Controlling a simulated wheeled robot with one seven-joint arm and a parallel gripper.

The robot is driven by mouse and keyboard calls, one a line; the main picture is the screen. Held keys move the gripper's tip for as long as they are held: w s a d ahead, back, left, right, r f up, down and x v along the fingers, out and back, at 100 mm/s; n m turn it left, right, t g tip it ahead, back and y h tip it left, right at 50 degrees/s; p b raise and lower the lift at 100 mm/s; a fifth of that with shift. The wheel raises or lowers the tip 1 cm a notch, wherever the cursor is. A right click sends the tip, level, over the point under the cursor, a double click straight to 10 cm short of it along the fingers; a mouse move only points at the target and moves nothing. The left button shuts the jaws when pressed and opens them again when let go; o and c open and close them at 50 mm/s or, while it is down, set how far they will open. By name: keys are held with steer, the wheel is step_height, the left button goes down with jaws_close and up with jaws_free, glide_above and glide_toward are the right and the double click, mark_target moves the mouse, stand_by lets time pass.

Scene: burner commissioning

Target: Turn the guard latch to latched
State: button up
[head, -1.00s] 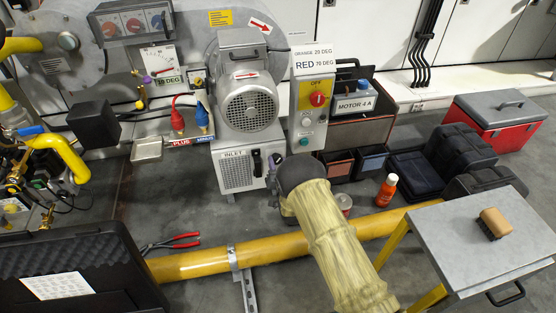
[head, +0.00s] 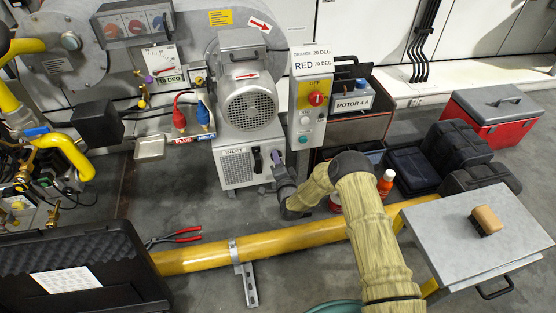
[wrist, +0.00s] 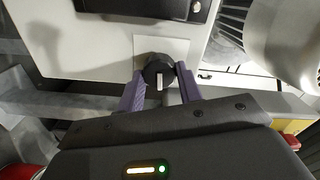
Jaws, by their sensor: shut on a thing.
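The guard latch appears as a small round black knob (wrist: 158,66) with a white mark, on a pale square plate (wrist: 178,48) in the wrist view. The white mark points roughly up and down in that picture. My gripper (wrist: 160,80) has its two purple fingers on either side of the knob and is shut on it. In the head view my gripper (head: 279,163) is at the right of the white INLET box (head: 236,173), below the motor. There the knob is mostly hidden by my gripper.
The grey motor (head: 250,105) stands above the box. The switch post (head: 305,128) with a red knob rises just right of my gripper. A yellow pipe (head: 300,240) crosses the floor in front. An orange bottle (head: 385,183) stands to the right.

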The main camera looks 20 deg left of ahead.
steer(key=shift+m, duration=0.6)
steer(key=shift+f, duration=0.1)
steer(key=o, duration=1)
steer(key=p+v, duration=0.7)
steer(key=v, duration=1)
steer(key=shift+s+d, duration=0.15)
steer(key=shift+d, duration=0.05)
